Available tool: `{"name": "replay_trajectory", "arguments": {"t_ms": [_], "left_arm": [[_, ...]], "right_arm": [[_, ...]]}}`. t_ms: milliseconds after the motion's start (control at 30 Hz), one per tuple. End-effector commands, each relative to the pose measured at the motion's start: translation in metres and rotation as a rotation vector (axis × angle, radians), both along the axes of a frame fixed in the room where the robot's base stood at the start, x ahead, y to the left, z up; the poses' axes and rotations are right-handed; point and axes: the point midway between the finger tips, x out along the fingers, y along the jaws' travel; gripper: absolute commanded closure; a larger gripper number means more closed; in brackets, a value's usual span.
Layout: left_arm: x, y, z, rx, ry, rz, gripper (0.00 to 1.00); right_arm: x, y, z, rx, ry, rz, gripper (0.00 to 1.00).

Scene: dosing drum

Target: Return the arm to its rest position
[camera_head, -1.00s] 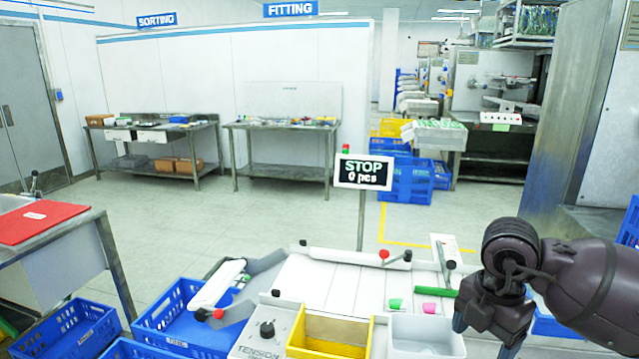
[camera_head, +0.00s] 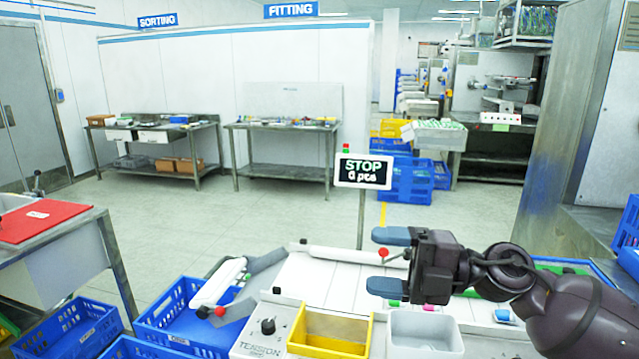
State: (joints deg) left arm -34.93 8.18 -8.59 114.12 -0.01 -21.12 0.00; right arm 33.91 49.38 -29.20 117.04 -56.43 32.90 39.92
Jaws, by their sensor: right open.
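My right gripper (camera_head: 390,261) comes in from the right, above the dosing machine's white belt (camera_head: 332,284). Its two blue-grey fingers point left and stand wide apart, with nothing between them. The wrist and forearm hide the right part of the belt. A small green piece and a pink piece (camera_head: 428,307) show just below the gripper, partly covered. Another small coloured piece (camera_head: 504,316) lies to the right, under the arm. My left gripper is outside the picture.
A yellow bin (camera_head: 330,345) and a grey-white bin (camera_head: 424,348) stand at the machine's front. A sign reading STOP (camera_head: 363,171) stands on a post behind the belt. Blue crates (camera_head: 178,318) sit at left, below a steel table with a red board (camera_head: 38,221). Open floor lies behind.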

Motion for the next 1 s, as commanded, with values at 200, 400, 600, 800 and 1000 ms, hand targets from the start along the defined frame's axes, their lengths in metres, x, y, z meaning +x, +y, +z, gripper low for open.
{"name": "replay_trajectory", "arguments": {"t_ms": [200, 400, 600, 800, 1000], "left_arm": [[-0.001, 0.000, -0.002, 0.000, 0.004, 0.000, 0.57], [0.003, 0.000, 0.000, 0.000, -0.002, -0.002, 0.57], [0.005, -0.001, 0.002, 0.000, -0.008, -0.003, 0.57], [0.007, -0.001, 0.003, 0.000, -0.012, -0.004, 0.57], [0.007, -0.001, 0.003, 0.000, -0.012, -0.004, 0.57]], "right_arm": [[0.036, -0.034, -0.016, 0.395, 0.118, -0.349, 0.27], [0.055, -0.089, -0.094, 0.568, 0.379, -0.732, 0.27], [0.033, -0.132, -0.196, 0.631, 0.704, -1.019, 0.27], [-0.023, -0.158, -0.290, 0.705, 1.029, -1.205, 0.27], [-0.097, -0.174, -0.361, 0.795, 1.254, -1.342, 0.27]]}}
